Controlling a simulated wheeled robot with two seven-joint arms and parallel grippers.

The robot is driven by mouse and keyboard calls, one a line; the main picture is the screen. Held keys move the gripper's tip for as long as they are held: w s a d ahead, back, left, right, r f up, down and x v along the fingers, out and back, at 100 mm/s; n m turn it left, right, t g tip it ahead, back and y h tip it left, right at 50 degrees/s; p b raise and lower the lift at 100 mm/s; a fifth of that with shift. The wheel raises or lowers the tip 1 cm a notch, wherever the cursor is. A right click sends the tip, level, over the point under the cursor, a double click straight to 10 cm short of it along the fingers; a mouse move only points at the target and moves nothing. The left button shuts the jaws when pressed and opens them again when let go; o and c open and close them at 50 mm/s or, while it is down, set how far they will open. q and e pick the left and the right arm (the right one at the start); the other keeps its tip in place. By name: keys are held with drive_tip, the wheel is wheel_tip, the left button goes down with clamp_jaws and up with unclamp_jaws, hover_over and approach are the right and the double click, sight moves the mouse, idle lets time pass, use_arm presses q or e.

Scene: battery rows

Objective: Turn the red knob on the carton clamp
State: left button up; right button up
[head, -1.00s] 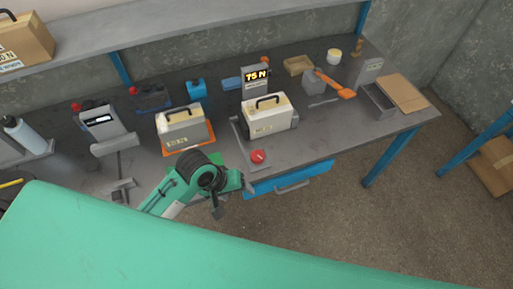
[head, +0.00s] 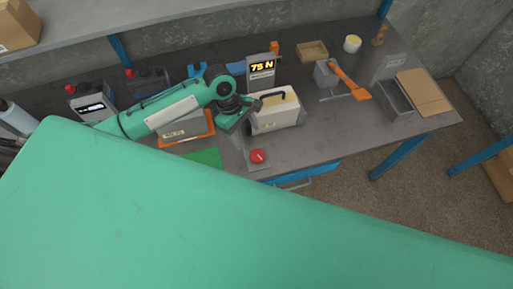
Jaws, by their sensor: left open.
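The red knob (head: 257,156) sits at the front end of the carton clamp (head: 250,165), near the table's front edge. A cream carton (head: 277,116) with a black handle stands in the clamp behind the knob. My left gripper (head: 253,105) is open at the carton's upper left side, beyond the knob in the picture and apart from it. It overlaps the carton's left edge, and I cannot tell whether it touches. A display (head: 262,69) behind the carton reads 75 N. My right gripper is not in view.
A second carton (head: 190,124) on an orange base stands left, partly behind my left arm. An orange-handled tool (head: 350,84), a grey bin (head: 394,99) and flat cardboard (head: 423,92) lie right. The table right of the knob is clear.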

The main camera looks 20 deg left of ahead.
sight(257, 154)
use_arm(q)
drive_tip(key=p+x, duration=0.1)
drive_tip(key=x, duration=0.8)
drive_tip(key=shift+w+d+f+p, duration=0.1)
drive_tip(key=shift+d+f+p, duration=0.05)
drive_tip(key=shift+f+p, duration=0.2)
drive_tip(key=shift+d+f, duration=0.1)
drive_tip(key=shift+f, duration=0.35)
drive_tip(key=c, duration=1)
drive_tip(key=shift+d+r+p, duration=0.1)
drive_tip(key=shift+r+p, duration=0.1)
drive_tip(key=shift+p, duration=0.5)
drive_tip(key=shift+m, duration=0.4)
drive_tip(key=shift+f, duration=0.2)
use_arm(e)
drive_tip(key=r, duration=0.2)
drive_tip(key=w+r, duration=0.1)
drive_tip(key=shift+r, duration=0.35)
